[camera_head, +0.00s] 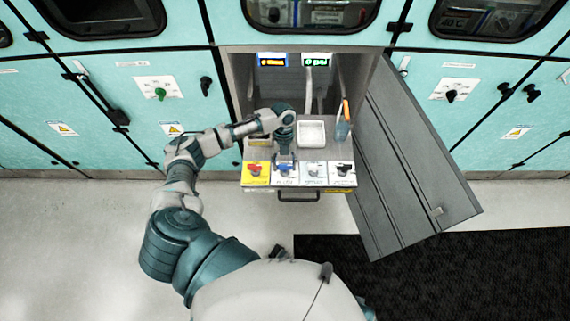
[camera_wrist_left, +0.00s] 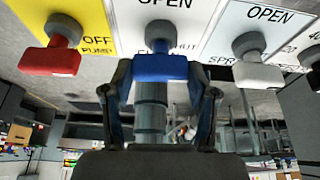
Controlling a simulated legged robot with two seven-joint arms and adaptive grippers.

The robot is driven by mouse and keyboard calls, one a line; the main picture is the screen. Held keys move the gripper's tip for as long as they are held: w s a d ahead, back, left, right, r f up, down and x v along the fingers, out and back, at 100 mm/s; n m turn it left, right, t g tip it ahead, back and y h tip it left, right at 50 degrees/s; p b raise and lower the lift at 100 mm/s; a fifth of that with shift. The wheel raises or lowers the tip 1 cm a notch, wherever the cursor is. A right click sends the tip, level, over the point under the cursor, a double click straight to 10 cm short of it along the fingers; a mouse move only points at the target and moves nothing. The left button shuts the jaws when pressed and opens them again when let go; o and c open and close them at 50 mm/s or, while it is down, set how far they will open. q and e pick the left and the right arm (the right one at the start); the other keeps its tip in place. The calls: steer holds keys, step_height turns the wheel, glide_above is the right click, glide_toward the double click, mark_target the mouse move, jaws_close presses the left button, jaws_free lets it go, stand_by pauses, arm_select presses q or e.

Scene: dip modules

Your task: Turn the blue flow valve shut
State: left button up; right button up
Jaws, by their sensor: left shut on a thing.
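My left gripper, also in the left wrist view (camera_wrist_left: 160,88), is shut on the blue handle, with one finger at each side. The handle lies crosswise in the wrist view. The word OPEN shows above it, and lettering beside it is partly hidden. My right gripper is not in view.
A red valve (camera_wrist_left: 50,60) on yellow stands left of the blue one, and a white valve (camera_wrist_left: 257,72) right of it. A black valve (camera_head: 343,169) is farther right. A white tray (camera_head: 311,134) and a bottle (camera_head: 343,125) stand behind. An open grey door (camera_head: 410,160) bounds the right.

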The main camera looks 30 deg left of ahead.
arm_select(q)
steer(key=shift+w+a+m, duration=0.1)
steer(key=shift+m, duration=0.3)
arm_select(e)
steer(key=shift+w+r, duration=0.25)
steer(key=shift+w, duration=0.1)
arm_select(q)
steer(key=o, duration=1.2)
steer(key=shift+c, duration=0.2)
steer(key=shift+f, duration=0.1)
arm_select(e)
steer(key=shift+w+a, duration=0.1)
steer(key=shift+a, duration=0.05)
arm_select(q)
steer(key=v, duration=1.2)
steer(key=shift+w, duration=0.1)
